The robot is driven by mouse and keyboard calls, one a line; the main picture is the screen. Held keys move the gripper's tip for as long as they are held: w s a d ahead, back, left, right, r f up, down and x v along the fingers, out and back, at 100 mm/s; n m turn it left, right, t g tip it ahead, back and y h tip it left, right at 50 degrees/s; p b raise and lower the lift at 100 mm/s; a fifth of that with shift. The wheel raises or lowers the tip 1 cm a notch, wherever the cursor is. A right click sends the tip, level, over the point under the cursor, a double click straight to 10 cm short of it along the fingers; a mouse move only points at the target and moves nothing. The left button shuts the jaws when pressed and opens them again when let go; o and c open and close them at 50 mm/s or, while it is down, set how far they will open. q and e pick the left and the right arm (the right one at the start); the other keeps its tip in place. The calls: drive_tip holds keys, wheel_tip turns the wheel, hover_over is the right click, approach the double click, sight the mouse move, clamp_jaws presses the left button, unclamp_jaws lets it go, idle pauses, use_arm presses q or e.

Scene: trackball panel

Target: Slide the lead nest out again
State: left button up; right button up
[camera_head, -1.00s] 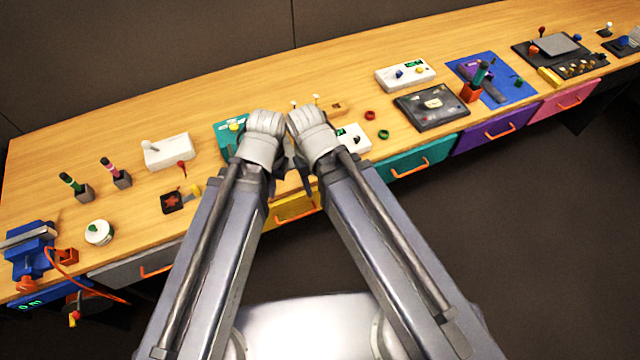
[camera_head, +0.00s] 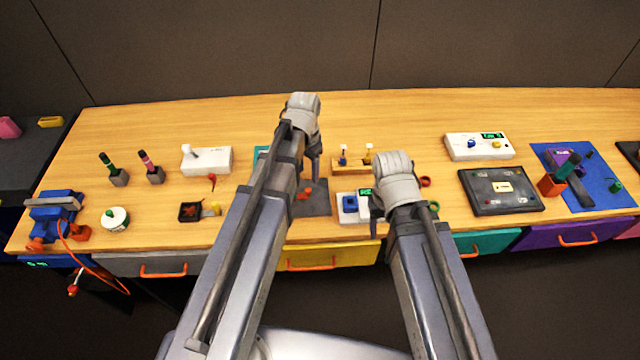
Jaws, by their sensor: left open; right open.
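No part in view is clearly marked as the lead nest. A row of drawers runs under the bench's front edge: a grey drawer (camera_head: 200,265), a yellow drawer (camera_head: 335,257), a teal drawer (camera_head: 490,242) and a purple drawer (camera_head: 572,232). Each has an orange handle and looks shut. My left gripper (camera_head: 316,172) is open above the middle of the bench, over a dark grey plate (camera_head: 318,207) with orange parts. My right gripper (camera_head: 376,208) is open beside a white box with a blue button (camera_head: 352,204). Both are empty; their fingertips are partly hidden.
A blue vise (camera_head: 52,212) with an orange cable stands at the left. A white switch box (camera_head: 207,160), a dark panel (camera_head: 500,190) and a blue mat (camera_head: 600,185) lie on the bench (camera_head: 240,115). The rear strip is clear.

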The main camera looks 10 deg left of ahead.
sight(308, 189)
use_arm(q)
drive_tip(key=shift+a, duration=0.1)
wheel_tip(308, 189, down, 8)
drive_tip(key=b, duration=0.7)
drive_tip(key=shift+b, duration=0.4)
drive_tip(key=shift+r, duration=0.1)
clamp_jaws()
idle(0.9)
